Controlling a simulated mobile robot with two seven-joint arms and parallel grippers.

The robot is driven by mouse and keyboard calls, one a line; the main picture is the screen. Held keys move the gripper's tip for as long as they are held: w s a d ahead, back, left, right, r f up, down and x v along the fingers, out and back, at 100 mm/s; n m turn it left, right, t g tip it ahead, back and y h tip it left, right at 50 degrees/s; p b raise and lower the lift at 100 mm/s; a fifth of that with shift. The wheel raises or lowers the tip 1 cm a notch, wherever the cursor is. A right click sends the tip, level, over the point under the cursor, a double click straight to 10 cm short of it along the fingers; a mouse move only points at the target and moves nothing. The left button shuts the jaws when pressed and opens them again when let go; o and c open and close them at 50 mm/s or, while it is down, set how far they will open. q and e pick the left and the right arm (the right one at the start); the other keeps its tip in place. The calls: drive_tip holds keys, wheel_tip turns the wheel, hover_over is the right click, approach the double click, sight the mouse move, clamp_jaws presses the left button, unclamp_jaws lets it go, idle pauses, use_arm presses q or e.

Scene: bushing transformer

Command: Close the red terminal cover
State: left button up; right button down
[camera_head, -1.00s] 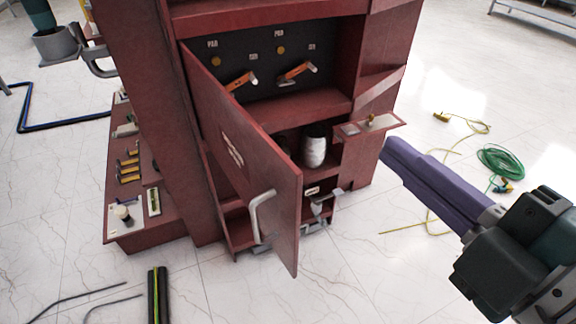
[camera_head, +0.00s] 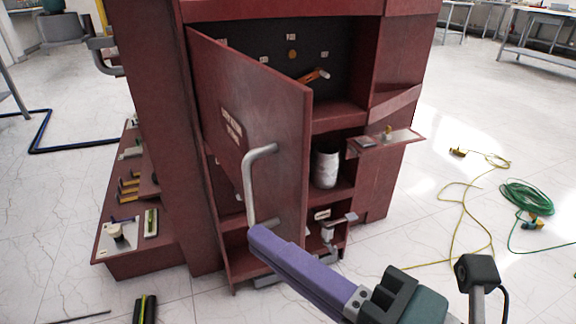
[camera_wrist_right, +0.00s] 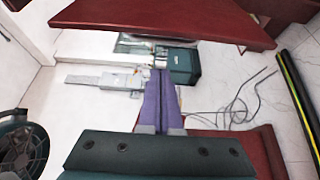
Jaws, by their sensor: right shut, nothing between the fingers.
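The red terminal cover (camera_head: 275,110) is a hinged red door on the cabinet front, standing ajar with its hinge on the left. Its grey bar handle (camera_head: 251,185) faces outward. My right gripper (camera_head: 256,234) has its long purple fingers together and empty. Their tips overlap the lower end of the handle in the head view; I cannot tell whether they touch. In the right wrist view the shut fingers (camera_wrist_right: 160,75) point forward, and a dark red panel (camera_wrist_right: 165,18), apparently the cover, spans the top. My left gripper is not in view.
The red cabinet (camera_head: 175,120) holds an orange lever (camera_head: 314,76) and a white ribbed bushing (camera_head: 326,165). A small red shelf (camera_head: 400,142) juts out at right. A green cable coil (camera_head: 525,198) and yellow wire (camera_head: 465,205) lie on the floor at right.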

sight(302, 224)
drive_tip(key=w, duration=0.1)
drive_tip(key=w+d, duration=0.1)
drive_tip(key=w, duration=0.1)
drive_tip(key=shift+d+f, duration=0.1)
drive_tip(key=shift+d, duration=0.2)
drive_tip(key=shift+w+d, duration=0.15)
drive_tip(key=shift+d, duration=0.1)
drive_tip(key=shift+d, duration=0.1)
